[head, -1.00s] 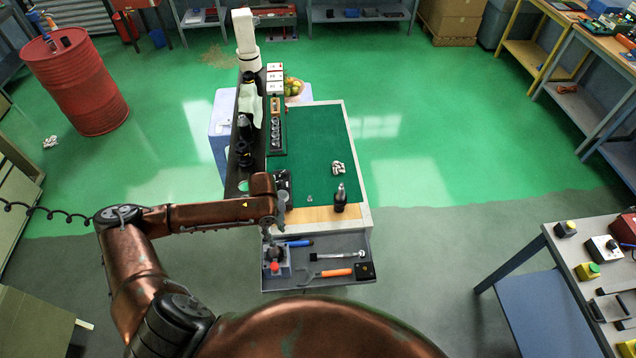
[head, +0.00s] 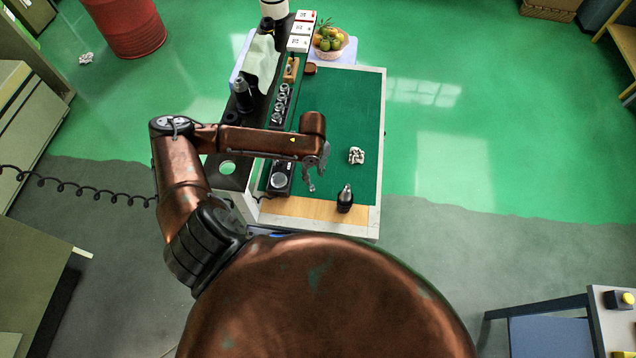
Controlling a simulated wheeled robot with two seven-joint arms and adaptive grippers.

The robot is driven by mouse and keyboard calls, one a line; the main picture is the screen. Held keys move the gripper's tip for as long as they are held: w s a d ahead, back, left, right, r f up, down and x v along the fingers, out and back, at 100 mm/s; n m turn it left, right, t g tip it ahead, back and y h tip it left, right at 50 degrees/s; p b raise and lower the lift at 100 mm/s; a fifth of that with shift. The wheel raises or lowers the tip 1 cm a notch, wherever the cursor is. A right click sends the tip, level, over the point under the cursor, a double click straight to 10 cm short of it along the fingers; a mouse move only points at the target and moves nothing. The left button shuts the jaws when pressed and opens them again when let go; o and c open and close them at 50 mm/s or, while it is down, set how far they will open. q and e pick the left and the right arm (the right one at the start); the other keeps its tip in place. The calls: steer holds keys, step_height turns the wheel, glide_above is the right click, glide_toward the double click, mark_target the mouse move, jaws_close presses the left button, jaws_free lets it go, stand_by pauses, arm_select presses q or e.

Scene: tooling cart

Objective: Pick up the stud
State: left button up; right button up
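My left gripper (head: 310,185) points down over the front part of the green mat (head: 345,110) on the cart. Its fingers are small and thin in the head view, and I cannot tell whether they are open or shut. I cannot make out the stud separately now; the gripper covers or blends with the spot around it. My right gripper is not in view.
A crumpled white-grey lump (head: 356,156) lies on the mat, right of the gripper. A dark bottle-shaped item (head: 345,199) stands on the wooden front strip (head: 300,207). A black device with a round dial (head: 281,180) sits left of the gripper. The mat's far right is clear.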

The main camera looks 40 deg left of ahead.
mark_target(312, 185)
arm_select(q)
steer(key=shift+s+f, duration=0.1)
steer(key=shift+f, duration=0.4)
steer(key=shift+s+f, duration=0.15)
steer(key=shift+f, duration=0.2)
steer(key=shift+s+f+p, duration=0.1)
steer(key=shift+f+p, duration=0.2)
steer(key=shift+f, duration=0.05)
step_height(312, 185, down, 4)
steer(key=shift+a+r+p, duration=0.15)
steer(key=shift+p, duration=0.25)
steer(key=shift+f, duration=0.55)
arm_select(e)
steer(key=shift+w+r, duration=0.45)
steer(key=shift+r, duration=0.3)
arm_select(q)
steer(key=shift+c, duration=0.4)
jaws_close()
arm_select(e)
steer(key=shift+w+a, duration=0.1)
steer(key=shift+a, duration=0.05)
